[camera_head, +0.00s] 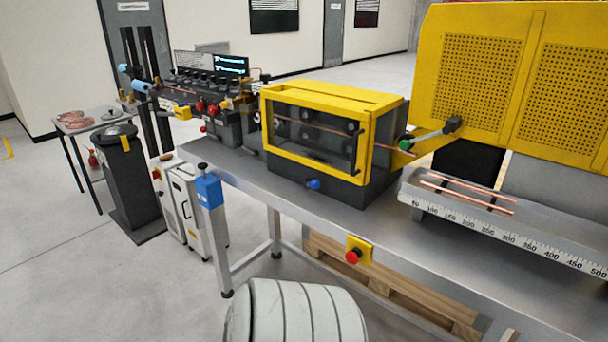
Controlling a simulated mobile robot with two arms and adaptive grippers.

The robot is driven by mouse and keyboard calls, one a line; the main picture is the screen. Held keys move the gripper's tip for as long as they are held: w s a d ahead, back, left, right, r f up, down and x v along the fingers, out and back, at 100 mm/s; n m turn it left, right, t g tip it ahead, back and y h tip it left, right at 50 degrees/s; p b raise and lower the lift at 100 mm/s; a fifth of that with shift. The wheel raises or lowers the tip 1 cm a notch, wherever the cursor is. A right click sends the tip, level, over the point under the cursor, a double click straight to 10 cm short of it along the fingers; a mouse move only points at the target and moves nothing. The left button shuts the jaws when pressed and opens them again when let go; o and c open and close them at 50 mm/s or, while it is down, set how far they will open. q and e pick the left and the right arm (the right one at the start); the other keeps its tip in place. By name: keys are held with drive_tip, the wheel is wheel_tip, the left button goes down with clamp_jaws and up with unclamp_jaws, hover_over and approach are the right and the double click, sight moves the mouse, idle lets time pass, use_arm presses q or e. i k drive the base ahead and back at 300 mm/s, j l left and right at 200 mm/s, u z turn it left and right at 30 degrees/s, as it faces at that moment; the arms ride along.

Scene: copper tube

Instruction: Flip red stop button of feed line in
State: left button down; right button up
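A red mushroom-shaped stop button (352,257) sits on a small yellow box (364,243) fixed to the front edge of the grey metal table. Other red knobs (213,109) show on the dark machine at the left end of the line. A small yellow box (182,112) also stands out there. Labels are too small to read, so I cannot tell which button belongs to the feed line. Neither of my grippers shows in the head view.
The long metal table (410,255) carries a yellow-framed, windowed housing (318,95) and a ruled tray (500,225) with copper tubes (466,196). A wooden pallet (400,288) lies beneath. A blue box (209,191) sits at the table's left corner. Open floor lies at left.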

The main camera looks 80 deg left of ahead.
sight(352, 257)
drive_tip(key=u, duration=2.2)
